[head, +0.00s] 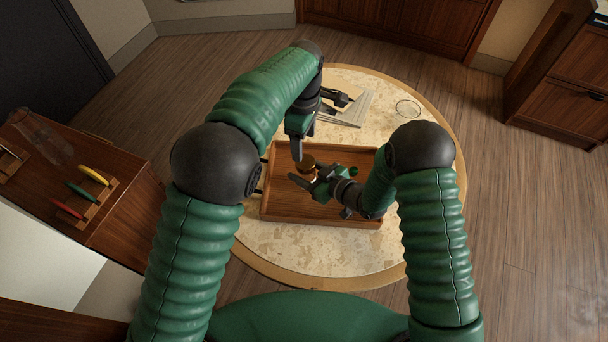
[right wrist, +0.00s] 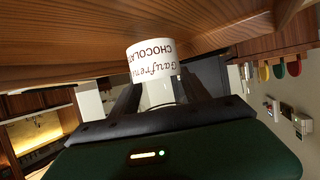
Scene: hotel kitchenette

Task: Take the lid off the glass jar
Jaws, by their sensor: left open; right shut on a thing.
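The glass jar shows in the right wrist view as a pale jar with a printed label (right wrist: 152,62) between my right gripper's fingers. In the head view its round gold-brown lid (head: 307,162) shows above the wooden tray (head: 287,211); my arms and grippers hide most of the jar. My right gripper (head: 308,180) reaches in from the right and is shut on the jar. My left gripper (head: 298,149) comes down from above at the lid's upper left edge. It is open, and I cannot tell whether it touches the lid.
The tray lies on a round stone-topped table (head: 300,257). A cabinet at left carries a rack with coloured handles (head: 82,192). The table's front is clear.

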